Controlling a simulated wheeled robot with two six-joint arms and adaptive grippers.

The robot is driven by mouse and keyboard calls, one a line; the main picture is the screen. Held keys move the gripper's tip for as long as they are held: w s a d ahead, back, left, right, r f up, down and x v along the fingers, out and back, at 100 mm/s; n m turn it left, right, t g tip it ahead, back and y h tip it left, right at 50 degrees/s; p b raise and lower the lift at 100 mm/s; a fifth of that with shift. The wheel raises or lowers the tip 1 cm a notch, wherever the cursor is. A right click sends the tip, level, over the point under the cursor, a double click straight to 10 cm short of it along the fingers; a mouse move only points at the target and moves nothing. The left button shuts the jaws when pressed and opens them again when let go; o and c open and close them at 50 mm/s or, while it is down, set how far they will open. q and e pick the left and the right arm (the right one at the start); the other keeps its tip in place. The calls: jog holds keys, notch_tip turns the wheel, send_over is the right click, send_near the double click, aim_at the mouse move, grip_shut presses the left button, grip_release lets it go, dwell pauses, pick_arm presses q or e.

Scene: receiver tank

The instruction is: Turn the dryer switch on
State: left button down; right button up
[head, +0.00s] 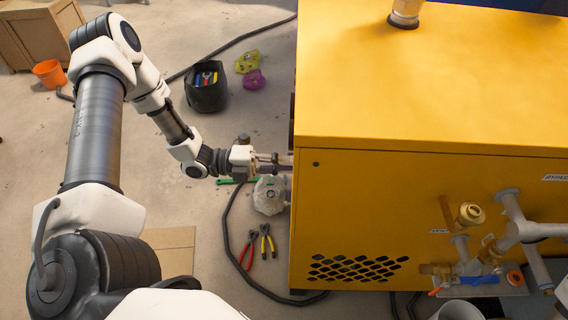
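The large yellow dryer cabinet (430,85) fills the right of the head view. Its top and its front face show; its left side is seen edge-on, and no switch can be made out there. My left arm reaches in from the left. My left gripper (275,159) is at the cabinet's left edge, low beside that side. Its fingertips end close to the edge; I cannot tell whether they touch anything or how far apart they are. My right gripper is not in view.
Valves and grey pipes (468,250) stick out at the front right. Cardboard (172,248) lies near my arm.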

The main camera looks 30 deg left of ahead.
pick_arm(q)
jog(key=shift+f+m, duration=0.15)
jog(key=shift+m, duration=0.55)
jog(key=c, duration=1.2)
grip_release()
jog(key=shift+d, duration=0.1)
jog(key=v, duration=0.7)
jog(key=shift+a, duration=0.25)
jog(key=shift+s, duration=0.1)
